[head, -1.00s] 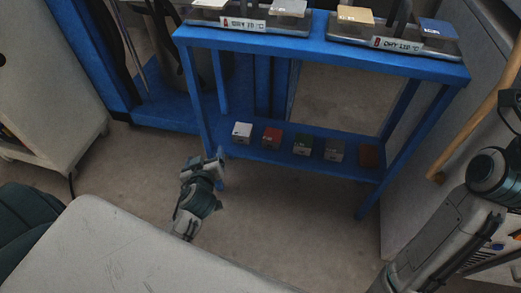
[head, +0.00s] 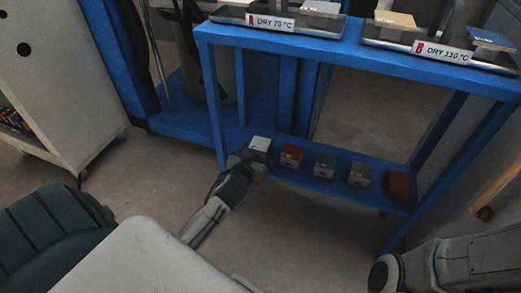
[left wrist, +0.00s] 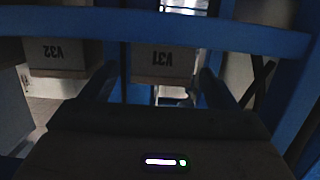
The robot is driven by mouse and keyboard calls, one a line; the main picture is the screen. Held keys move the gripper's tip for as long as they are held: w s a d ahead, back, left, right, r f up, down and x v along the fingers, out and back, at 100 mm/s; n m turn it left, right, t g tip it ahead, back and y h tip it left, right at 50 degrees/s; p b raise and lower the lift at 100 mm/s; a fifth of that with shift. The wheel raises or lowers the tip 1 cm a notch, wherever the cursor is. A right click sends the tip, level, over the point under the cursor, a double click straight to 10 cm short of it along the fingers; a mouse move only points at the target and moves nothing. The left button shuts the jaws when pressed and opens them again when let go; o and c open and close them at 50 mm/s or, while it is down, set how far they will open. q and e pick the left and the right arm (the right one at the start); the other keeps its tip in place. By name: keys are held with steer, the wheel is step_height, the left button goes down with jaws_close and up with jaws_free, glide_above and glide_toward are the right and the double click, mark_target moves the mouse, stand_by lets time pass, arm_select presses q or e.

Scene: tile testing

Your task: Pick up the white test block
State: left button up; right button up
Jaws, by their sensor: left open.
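The white test block (head: 260,146) sits at the left end of the blue rack's lower shelf (head: 315,181). My left gripper (head: 246,160) is at the shelf's front edge, right by this block, and covers part of its lower front. In the left wrist view, a block marked V31 (left wrist: 163,62) shows between the two spread fingers of my left gripper (left wrist: 156,76). It appears to be the white block, though its colour is dark there. The gripper is open. I cannot tell whether a finger touches the block. My right gripper is not in view.
A red block (head: 291,156), a green block (head: 324,165), a grey block (head: 359,174) and a brown-red block (head: 399,184) stand in a row to the right. Another block, V32 (left wrist: 62,57), shows beside the gripper. A blue rail (left wrist: 160,27) crosses the left wrist view.

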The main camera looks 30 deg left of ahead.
mark_target(262, 143)
arm_select(q)
steer(key=shift+w+a+f+b, duration=0.15)
steer(key=shift+w+f+b, duration=0.15)
steer(key=shift+w+b, duration=0.15)
steer(key=w, duration=0.1)
steer(key=w+f+b, duration=0.1)
steer(key=w+b, duration=0.1)
steer(key=shift+a+f, duration=0.25)
steer(key=shift+a, duration=0.15)
steer(key=shift+w+a, duration=0.1)
steer(key=shift+w, duration=0.4)
steer(key=shift+r, duration=0.1)
steer(key=c, duration=1.4)
steer(key=shift+o, duration=0.2)
steer(key=shift+r, duration=0.2)
